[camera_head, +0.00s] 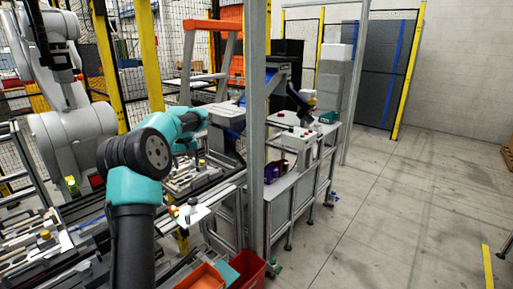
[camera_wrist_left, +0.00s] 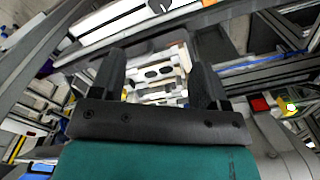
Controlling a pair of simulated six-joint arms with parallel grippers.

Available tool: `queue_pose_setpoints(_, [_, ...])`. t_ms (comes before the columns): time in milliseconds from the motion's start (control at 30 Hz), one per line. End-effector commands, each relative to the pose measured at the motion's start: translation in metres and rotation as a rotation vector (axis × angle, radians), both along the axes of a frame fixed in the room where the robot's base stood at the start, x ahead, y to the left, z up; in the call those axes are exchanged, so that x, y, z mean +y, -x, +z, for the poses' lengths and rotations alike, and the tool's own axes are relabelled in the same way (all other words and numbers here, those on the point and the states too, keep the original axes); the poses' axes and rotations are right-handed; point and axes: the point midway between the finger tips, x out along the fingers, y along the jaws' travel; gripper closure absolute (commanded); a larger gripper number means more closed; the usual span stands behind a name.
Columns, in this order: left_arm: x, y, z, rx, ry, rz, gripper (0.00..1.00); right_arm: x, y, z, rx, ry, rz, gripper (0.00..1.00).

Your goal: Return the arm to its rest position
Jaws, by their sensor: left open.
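My left gripper (camera_wrist_left: 155,65) is open in the left wrist view. Its two dark fingers stand apart, with nothing held between them. Beyond the fingers lies a pallet fixture (camera_wrist_left: 160,72) with pale slotted parts, apart from the gripper as far as I can see. In the head view my teal and black left arm (camera_head: 136,190) rises from the bottom and bends away over the conveyor; its fingers are not clear there. My right gripper is not in view.
Pallet fixtures (camera_head: 184,178) lie on the conveyor beside the arm. A grey post (camera_head: 257,130) stands right of it. A workbench (camera_head: 290,185) is behind the post. Red (camera_head: 250,270) and orange (camera_head: 203,277) bins are at the bottom.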

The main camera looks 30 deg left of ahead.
Motion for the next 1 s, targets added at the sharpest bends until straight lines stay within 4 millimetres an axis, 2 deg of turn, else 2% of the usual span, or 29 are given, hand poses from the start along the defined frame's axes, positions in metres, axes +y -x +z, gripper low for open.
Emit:
queue_pose_setpoints(167, [-0.008, -0.006, -0.015, -0.002, 0.008, -0.023, 0.31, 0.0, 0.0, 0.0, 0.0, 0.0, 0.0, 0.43])
queue_pose_setpoints(267, [-0.023, -0.016, -0.04, -0.01, 0.024, -0.063, 0.31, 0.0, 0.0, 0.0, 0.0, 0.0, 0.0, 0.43])
queue_pose_setpoints(367, [-0.05, -0.029, -0.08, -0.023, 0.049, -0.125, 0.31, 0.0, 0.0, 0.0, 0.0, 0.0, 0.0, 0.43])
queue_pose_setpoints(500, [-0.098, -0.041, -0.146, -0.05, 0.093, -0.22, 0.31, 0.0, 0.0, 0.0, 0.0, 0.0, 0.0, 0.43])
queue_pose_setpoints(667, [-0.16, -0.039, -0.217, -0.083, 0.146, -0.32, 0.31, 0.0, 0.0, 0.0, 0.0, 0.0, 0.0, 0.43])
queue_pose_setpoints(800, [-0.218, -0.024, -0.276, -0.109, 0.193, -0.395, 0.31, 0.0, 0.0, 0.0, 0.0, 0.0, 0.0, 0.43])
queue_pose_setpoints(867, [-0.242, -0.013, -0.299, -0.121, 0.211, -0.426, 0.31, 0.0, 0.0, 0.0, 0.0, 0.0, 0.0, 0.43])
queue_pose_setpoints(1000, [-0.3, 0.023, -0.347, -0.144, 0.253, -0.488, 0.31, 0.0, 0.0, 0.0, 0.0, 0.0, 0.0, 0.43])
